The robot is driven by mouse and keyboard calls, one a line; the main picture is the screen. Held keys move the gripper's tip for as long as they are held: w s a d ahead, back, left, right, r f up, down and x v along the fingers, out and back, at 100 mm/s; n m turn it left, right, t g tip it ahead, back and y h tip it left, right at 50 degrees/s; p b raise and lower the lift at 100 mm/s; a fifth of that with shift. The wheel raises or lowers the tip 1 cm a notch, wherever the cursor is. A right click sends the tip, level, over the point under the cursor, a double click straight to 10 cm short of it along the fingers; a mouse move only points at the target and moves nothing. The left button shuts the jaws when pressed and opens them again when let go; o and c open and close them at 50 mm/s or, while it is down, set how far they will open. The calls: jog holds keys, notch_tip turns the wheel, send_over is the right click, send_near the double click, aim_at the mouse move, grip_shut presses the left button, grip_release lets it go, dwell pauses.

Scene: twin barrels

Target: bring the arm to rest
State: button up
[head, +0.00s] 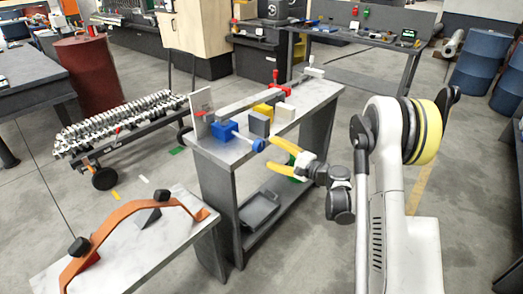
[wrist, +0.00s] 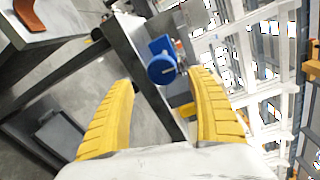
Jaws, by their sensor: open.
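My gripper (head: 283,157) has two yellow fingers and is open and empty in the head view. It is beside the front right edge of the narrow grey bench (head: 225,151), apart from it. In the wrist view my gripper (wrist: 162,100) shows its yellow fingers spread wide. A blue block with a round knob (wrist: 162,68) shows beyond them, between the fingertips and not touched. The same blue block (head: 224,131) sits on the bench top in the head view. My white arm stands at the right, with its elbow raised.
The bench also bears a grey block (head: 259,124), a yellow block (head: 263,110), a white block (head: 284,112) and a red clamp (head: 276,84). A low table with an orange handle (head: 115,222) is at the front left. A dark tray (head: 260,211) lies on the bench's lower shelf. Blue barrels (head: 478,63) stand at the back right.

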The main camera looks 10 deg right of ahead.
jog(key=shift+s+d, duration=0.25)
jog(key=shift+s, duration=0.15)
jog(key=w+d+r+m+t+h, duration=0.1)
jog(key=d+r+m+t+h, duration=0.15)
jog(key=r+m, duration=0.65)
jog(key=d+r+m+t+h, duration=0.1)
jog(key=r+m+t+h, duration=0.2)
jog(key=r+m, duration=0.6)
jog(key=s+d+r+m+g+h, duration=0.1)
jog(key=s+d+r+m+h, duration=0.2)
jog(key=m, duration=0.4)
jog(key=s+r+m+h, duration=0.3)
jog(key=r+m+h, duration=0.15)
jog(key=m, duration=0.25)
jog(key=s+a+f+m+g+y, duration=0.1)
jog(key=s+a+f+m+g, duration=0.2)
jog(key=s+f+m, duration=0.2)
jog(key=s+a+f+m+g+y, duration=0.1)
jog(key=s+a+f+m+g, duration=0.3)
jog(key=s+m, duration=0.8)
jog(key=s+a+f+m+g, duration=0.3)
jog(key=s+f+m, duration=0.3)
jog(key=s, duration=0.8)
jog(key=m+g, duration=0.1)
jog(key=m, duration=0.2)
jog(key=shift+a+f+y, duration=0.2)
jog(key=shift+y, duration=0.2)
